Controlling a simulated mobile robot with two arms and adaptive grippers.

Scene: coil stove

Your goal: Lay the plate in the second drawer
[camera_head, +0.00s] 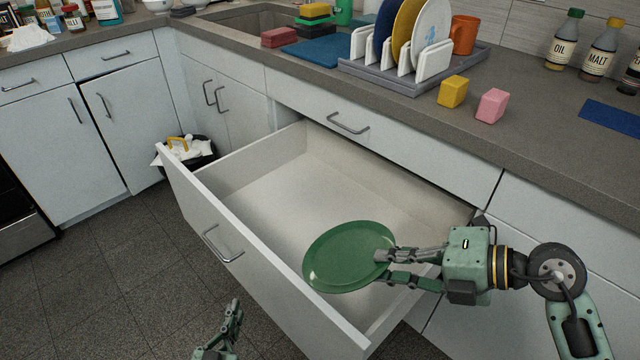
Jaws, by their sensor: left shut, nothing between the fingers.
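The green plate (340,258) is held tilted above the near right part of the open drawer. My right gripper (385,266) comes in from the right and is shut on the plate's right edge. The second drawer (300,195), below a closed top drawer, is pulled out and its visible floor is empty. The plate and gripper hide part of its right end. My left gripper (233,312) is low at the bottom edge, in front of the drawer and apart from it, shut and empty.
On the counter stand a dish rack (400,75) with several plates, an orange mug (464,35), a yellow block (453,92) and a pink block (491,105). A bin (190,150) stands behind the drawer's left end. The drawer's left and middle are clear.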

